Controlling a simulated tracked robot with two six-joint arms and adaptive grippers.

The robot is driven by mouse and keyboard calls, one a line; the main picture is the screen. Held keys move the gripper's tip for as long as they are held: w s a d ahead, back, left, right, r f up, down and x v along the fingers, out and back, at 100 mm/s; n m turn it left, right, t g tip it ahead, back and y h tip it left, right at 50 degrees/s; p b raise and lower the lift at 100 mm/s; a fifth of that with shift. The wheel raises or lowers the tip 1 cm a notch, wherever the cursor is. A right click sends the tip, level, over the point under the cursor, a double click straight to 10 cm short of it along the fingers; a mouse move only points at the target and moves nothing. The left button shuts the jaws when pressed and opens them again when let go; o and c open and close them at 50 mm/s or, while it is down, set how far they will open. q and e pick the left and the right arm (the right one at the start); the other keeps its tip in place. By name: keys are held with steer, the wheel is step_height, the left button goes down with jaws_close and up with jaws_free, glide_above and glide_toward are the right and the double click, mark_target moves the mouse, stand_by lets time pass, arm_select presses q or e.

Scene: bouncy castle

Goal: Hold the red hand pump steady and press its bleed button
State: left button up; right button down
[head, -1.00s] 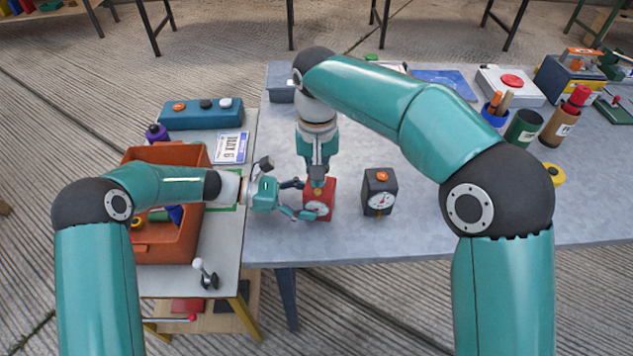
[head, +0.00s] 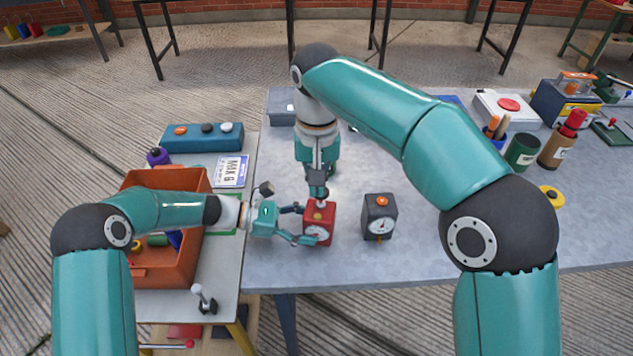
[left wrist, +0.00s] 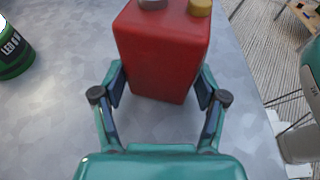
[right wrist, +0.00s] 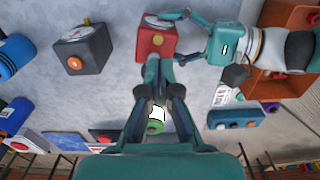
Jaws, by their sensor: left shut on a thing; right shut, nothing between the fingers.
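The red hand pump (head: 318,226) stands upright on the grey table, its round white gauge facing the front. My left gripper (head: 302,224) is shut on it from the left. The left wrist view shows its fingers on both sides of the pump's red body (left wrist: 162,52), with a grey cap and a brass-coloured cap on top. My right gripper (head: 318,191) is shut and empty, pointing down just above the pump's top.
A dark gauge box (head: 379,218) with an orange button stands close to the right of the pump. An orange bin (head: 150,272) and a blue button box (head: 201,139) are on the left side table. Cups and boxes fill the back right. The table front right is clear.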

arm_select(q)
steer(key=shift+f, duration=0.1)
steer(key=o, duration=0.9)
steer(key=shift+a, duration=0.15)
